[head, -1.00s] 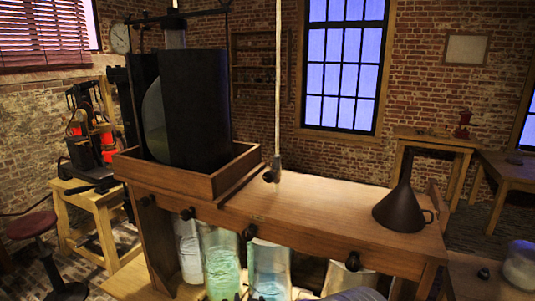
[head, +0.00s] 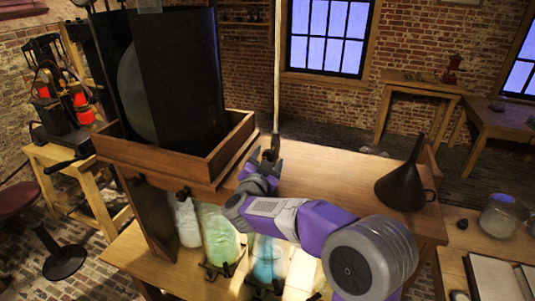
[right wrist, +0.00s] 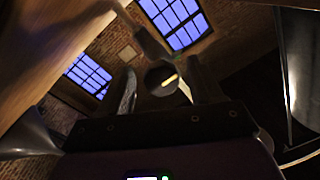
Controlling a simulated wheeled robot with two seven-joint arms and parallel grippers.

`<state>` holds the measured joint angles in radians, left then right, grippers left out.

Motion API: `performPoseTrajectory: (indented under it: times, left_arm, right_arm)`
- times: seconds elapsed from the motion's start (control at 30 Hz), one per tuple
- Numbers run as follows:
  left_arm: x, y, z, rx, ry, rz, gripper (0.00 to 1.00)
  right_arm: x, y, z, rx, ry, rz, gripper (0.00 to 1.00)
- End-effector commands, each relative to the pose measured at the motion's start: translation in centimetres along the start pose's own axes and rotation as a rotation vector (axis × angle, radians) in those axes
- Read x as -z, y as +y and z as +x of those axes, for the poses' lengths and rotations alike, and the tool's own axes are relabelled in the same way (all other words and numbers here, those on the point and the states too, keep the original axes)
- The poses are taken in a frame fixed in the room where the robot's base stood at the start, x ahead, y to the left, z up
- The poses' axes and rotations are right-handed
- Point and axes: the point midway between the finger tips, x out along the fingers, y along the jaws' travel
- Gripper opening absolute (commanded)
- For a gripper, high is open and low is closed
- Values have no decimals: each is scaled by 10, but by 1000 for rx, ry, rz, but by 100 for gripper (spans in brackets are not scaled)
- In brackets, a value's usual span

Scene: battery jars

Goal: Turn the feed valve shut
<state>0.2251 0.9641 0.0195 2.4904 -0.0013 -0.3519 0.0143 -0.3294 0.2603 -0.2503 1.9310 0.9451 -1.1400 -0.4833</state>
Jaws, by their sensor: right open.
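The feed valve (head: 275,141) is a small dark fitting at the lower end of a thin pale vertical pipe (head: 277,75), above the wooden bench. In the right wrist view the valve (right wrist: 157,76) is a dark round body with a pale yellow bar on it. My right gripper (head: 264,163) reaches up to the valve from the front in the head view. Its two fingers (right wrist: 166,88) are open, one on each side of the round body. I cannot tell whether they touch it. My left gripper is not in view.
A wooden tray (head: 187,171) with tall dark panels stands left of the pipe. A dark funnel (head: 402,188) stands at the bench's right end. Glass jars (head: 219,235) with green and blue contents stand below. The bench top (head: 335,170) between pipe and funnel is clear.

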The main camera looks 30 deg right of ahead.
Motion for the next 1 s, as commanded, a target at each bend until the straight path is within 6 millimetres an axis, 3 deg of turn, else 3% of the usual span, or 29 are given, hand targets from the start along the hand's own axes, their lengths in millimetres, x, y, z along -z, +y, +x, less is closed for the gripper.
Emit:
performPoseTrajectory:
  times: [0.13,0.43,0.77,1.0]
  left_arm:
    - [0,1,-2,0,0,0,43]
    - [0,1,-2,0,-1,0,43]
    - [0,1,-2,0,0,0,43]
    - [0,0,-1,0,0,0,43]
  right_arm:
    - [0,0,11,0,0,1,65]
    - [0,0,13,1,0,1,64]
    - [0,0,13,1,0,1,13]
    - [0,0,13,1,1,10,10]
